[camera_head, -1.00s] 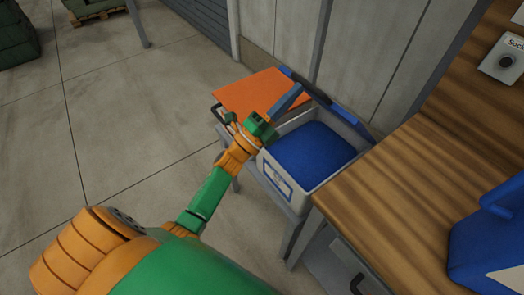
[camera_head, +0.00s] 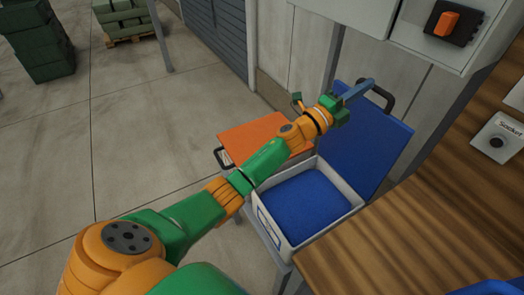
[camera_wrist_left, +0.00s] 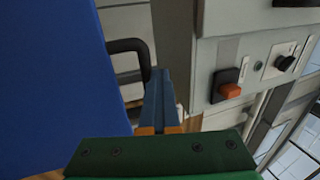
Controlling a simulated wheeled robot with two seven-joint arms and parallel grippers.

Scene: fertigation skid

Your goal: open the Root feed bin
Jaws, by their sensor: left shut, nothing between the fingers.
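A pale bin (camera_head: 345,212) with blue contents (camera_head: 301,199) stands beside the wooden bench, its top open. Its label is too small to read. Its blue lid (camera_head: 372,150) stands raised behind it, with a black handle (camera_head: 384,97) at the top edge. My left gripper (camera_head: 367,86) is shut and empty, in front of the lid's upper part near the handle; I cannot tell whether it touches. In the left wrist view the lid (camera_wrist_left: 50,90) fills the left, and the handle (camera_wrist_left: 140,52) is just left of the shut fingers (camera_wrist_left: 158,80). My right gripper is not in view.
A bin with a shut orange lid (camera_head: 258,138) stands left of the open bin. A wooden bench (camera_head: 410,235) is at the right. A wall box with an orange switch (camera_head: 447,24) is above.

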